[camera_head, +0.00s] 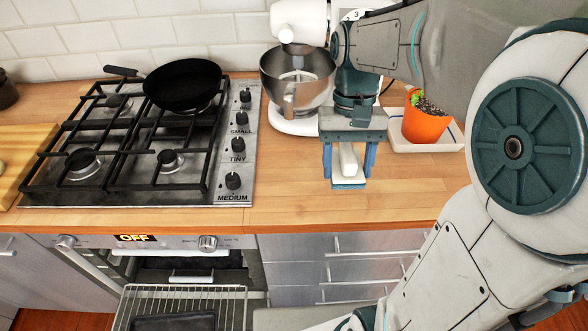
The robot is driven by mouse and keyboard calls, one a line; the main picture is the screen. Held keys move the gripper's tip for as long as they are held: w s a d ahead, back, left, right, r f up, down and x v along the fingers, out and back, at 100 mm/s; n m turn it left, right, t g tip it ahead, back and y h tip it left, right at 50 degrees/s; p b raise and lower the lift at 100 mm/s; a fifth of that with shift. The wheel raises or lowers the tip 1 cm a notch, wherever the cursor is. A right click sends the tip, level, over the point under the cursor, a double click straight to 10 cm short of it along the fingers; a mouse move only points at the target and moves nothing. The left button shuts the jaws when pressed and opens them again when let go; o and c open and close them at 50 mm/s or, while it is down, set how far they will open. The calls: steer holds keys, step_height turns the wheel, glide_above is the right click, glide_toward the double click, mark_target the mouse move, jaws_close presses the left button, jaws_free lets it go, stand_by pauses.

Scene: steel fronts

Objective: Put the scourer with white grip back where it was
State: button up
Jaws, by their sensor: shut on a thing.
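My gripper (348,171) is in the middle of the view, pointing down over the wooden counter in front of the stand mixer. It is shut on the scourer with white grip (348,159). The white grip shows between the two blue fingers, and a pale and blue lower edge shows beneath it. I cannot tell whether the scourer touches the counter or hangs just above it.
A stand mixer with steel bowl (297,82) stands behind left of my gripper. An orange plant pot (426,122) stands on a white tray (398,138) to the right. A gas hob (228,170) with a black pan (182,86) is left. The oven below is open, its rack (180,294) out. Counter front (290,195) is clear.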

glide_above(294, 192)
steer(key=w, duration=0.1)
step_height(294, 192, down, 7)
steer(key=shift+r+p, duration=0.15)
steer(key=shift+p, duration=0.25)
steer(key=shift+f, duration=2)
steer(key=shift+f, duration=0.1)
steer(key=o, duration=0.9)
steer(key=shift+o, duration=0.2)
